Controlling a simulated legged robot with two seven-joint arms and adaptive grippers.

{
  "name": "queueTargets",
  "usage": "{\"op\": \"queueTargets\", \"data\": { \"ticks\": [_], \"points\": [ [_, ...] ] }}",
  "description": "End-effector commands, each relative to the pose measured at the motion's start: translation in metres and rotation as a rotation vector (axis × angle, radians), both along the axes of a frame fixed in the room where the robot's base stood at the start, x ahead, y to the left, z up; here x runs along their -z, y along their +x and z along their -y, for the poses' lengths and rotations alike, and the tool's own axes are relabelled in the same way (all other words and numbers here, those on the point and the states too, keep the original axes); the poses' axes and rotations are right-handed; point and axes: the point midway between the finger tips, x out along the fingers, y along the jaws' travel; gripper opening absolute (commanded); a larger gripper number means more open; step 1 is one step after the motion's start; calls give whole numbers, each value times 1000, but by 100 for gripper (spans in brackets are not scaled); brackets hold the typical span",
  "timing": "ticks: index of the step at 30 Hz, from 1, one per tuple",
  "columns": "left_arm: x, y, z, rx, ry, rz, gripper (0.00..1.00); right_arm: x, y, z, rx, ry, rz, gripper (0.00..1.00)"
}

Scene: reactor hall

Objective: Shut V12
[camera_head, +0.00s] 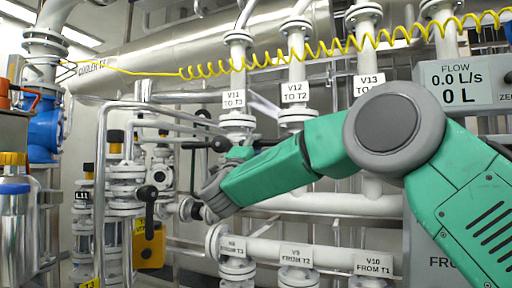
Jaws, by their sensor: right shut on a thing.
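The V12 label (295,92) hangs on a white vertical pipe with a flange (297,114) just below it. My green right arm comes in from the right and crosses in front of the pipe below that flange. Its wrist bends back behind the forearm. My right gripper (266,143) is small, dark and partly hidden, close to the left side of the V12 valve. It is shut on what seems to be the V12 handle. The handle and the valve body are mostly hidden by my arm, so the handle's angle cannot be told. My left gripper is not in view.
V11 (234,98) stands left of V12 and V13 (368,84) right. A black knob (220,144) is near my wrist. A yellow coiled cable (300,55) crosses above.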

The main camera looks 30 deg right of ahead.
Motion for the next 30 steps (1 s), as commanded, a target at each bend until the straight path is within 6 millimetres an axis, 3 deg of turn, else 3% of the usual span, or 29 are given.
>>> {"op": "queueTargets", "data": {
  "ticks": [1, 4, 17, 30],
  "points": [
    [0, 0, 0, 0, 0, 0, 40, 1, 1, -2, -5, 0, -1, 0],
    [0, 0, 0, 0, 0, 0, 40, 1, 0, -2, -5, -1, -2, 40],
    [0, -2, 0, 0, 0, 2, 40, 6, -4, -6, -2, -2, -5, 40],
    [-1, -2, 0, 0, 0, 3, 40, 55, -48, -62, -4, -3, -6, 40]
  ]
}}
